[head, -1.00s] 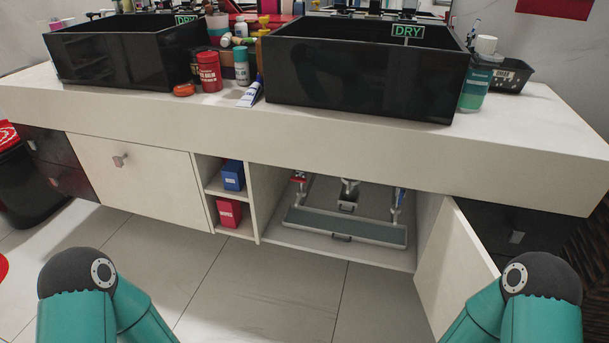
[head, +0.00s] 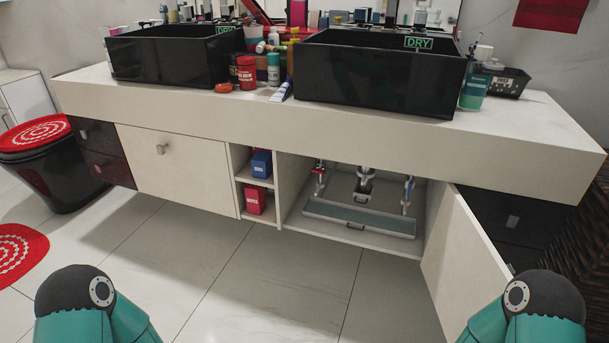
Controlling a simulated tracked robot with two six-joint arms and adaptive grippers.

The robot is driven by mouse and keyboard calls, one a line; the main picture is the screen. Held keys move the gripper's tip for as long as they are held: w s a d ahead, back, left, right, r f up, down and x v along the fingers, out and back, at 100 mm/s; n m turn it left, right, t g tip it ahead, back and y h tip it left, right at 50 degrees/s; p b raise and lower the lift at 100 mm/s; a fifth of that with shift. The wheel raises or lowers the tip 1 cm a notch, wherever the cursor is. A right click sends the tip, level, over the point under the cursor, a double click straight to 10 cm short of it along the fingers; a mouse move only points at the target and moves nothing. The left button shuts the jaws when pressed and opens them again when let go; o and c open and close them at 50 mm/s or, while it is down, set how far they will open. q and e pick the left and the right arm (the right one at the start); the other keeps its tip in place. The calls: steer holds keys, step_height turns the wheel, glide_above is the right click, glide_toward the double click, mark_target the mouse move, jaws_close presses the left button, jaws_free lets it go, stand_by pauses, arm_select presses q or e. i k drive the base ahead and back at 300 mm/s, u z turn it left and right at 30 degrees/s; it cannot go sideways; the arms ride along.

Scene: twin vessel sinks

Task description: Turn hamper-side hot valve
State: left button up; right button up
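A valve with a red handle (head: 319,170) sits at the left inside the open cabinet under the right-hand sink. A valve with a blue handle (head: 408,186) is at the right in the same cabinet. A drain pipe (head: 364,180) hangs between them. A grey tray (head: 361,219) lies in front of the valves on the cabinet floor (head: 372,240). The dark woven hamper (head: 592,225) is at the right edge. Only upper parts of my two arms show at the bottom corners; neither gripper is in view.
The open cabinet door (head: 468,260) swings out at the cabinet's right. A closed door (head: 180,165) and an open shelf with blue (head: 261,163) and red boxes (head: 255,200) are to the left. The tiled floor (head: 270,285) in front is clear. A black toilet (head: 50,165) stands far left.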

mark_target(318, 170)
steer(key=z, duration=0.6)
steer(key=i, duration=0.2)
steer(key=u, duration=3.45)
steer(key=i, duration=0.9)
steer(key=z, duration=3)
steer(key=i, duration=0.45)
steer(key=z, duration=0.55)
